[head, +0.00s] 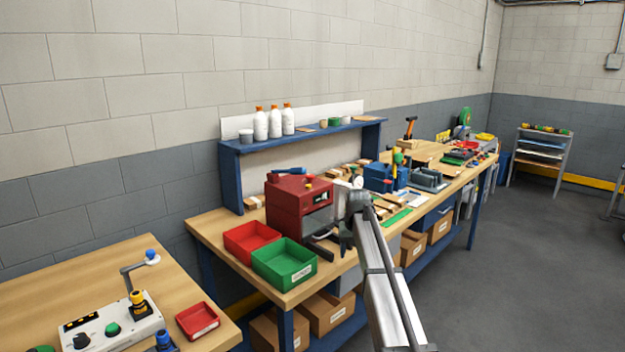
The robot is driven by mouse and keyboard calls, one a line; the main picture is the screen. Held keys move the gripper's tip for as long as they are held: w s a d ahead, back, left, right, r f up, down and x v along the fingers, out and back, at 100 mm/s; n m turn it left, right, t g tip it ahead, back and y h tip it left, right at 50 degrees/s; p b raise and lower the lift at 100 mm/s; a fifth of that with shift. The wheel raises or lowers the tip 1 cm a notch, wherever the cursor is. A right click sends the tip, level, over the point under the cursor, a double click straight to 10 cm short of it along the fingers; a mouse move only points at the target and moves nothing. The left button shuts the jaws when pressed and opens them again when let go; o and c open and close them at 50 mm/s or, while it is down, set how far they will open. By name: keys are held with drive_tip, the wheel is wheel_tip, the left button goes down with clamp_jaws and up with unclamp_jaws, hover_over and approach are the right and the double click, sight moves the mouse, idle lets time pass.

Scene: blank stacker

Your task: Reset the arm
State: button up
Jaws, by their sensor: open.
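My arm rises from the bottom of the head view and bends at a joint above the front edge of the workbench. My gripper (345,248) is small and dark in this view and hangs below that joint, pointing down. It is open and I see nothing held in it. It is just right of the red machine (298,205) with the grey front, as seen in the picture. Its exact height above the bench and the gap between its fingers are too small to tell.
A red bin (250,237) and a green bin (285,263) sit on the near end of the wooden bench. A blue shelf (228,180) with white bottles stands behind. Blue tools and small parts crowd the bench further right. A second table (60,290) with a control box (115,325) is at lower left. Open floor lies right.

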drive_tip(key=s+d+f+h, duration=0.1)
drive_tip(key=s+d+f, duration=0.2)
drive_tip(key=d+f, duration=0.45)
drive_tip(key=s+d+f+n+g, duration=0.1)
drive_tip(key=s+d+f, duration=0.1)
drive_tip(key=s+f, duration=0.45)
drive_tip(key=s+d+f, duration=0.3)
drive_tip(key=s+f, duration=0.1)
drive_tip(key=f, duration=0.5)
drive_tip(key=s+a+f+g, duration=0.2)
drive_tip(key=s+a+f, duration=0.1)
drive_tip(key=s+f, duration=0.9)
drive_tip(key=s+a+f+g, duration=0.3)
drive_tip(key=s+f, duration=0.7)
drive_tip(key=s, duration=0.5)
drive_tip(key=s+a+f+g, duration=0.1)
drive_tip(key=s+f, duration=0.2)
drive_tip(key=s, duration=1)
drive_tip(key=s+a+f+m+g+y, duration=0.1)
drive_tip(key=s+f+g, duration=0.1)
drive_tip(key=s, duration=1)
drive_tip(key=shift+s+a+f, duration=0.3)
drive_tip(key=shift+s+f, duration=0.1)
drive_tip(key=shift+f, duration=0.3)
